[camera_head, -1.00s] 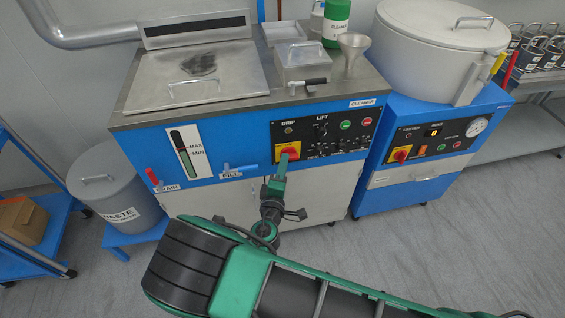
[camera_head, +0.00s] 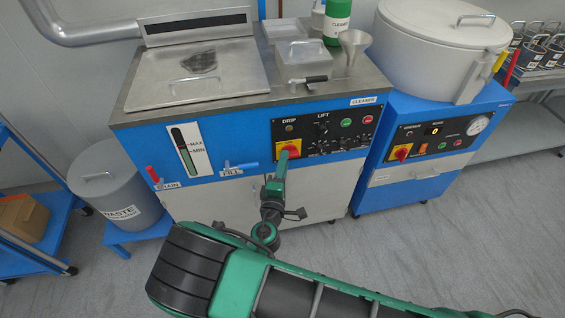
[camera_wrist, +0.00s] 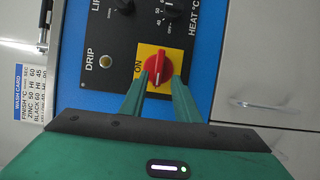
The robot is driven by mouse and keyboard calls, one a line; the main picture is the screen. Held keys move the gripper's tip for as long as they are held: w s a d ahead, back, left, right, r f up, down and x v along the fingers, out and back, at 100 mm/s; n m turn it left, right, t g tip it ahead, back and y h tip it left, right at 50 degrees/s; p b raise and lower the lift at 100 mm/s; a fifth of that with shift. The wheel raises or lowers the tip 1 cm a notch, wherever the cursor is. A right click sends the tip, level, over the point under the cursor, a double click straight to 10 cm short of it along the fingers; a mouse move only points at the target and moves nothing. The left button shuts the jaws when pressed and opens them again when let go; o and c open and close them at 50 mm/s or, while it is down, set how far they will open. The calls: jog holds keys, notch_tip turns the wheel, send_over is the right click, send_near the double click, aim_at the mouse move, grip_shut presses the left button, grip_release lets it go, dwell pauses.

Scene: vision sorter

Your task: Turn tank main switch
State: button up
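The tank main switch is a red rotary knob (camera_wrist: 158,68) on a yellow plate (camera_wrist: 146,54) marked ON. In the wrist view its grip bar and white line run roughly up and down the picture. In the head view the switch (camera_head: 294,151) sits on the black panel of the blue tank (camera_head: 228,141), below the DRIP light. My gripper (camera_wrist: 159,82) has its green fingers apart, one on each side of the knob's lower part. A gap seems to show between fingers and grip bar; contact cannot be told. In the head view my gripper (camera_head: 283,157) partly covers the plate.
Drain handle (camera_head: 152,174) and fill handle (camera_head: 240,167) stick out left of the panel. A second blue machine (camera_head: 400,187) with its own red switch (camera_head: 402,152) stands at right. A waste bin (camera_head: 118,198) is at left. Open floor lies in front.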

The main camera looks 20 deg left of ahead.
jog(key=s+d, duration=0.1)
jog(key=s, duration=0.9)
jog(key=shift+s+d, duration=0.25)
jog(key=shift+d, duration=0.15)
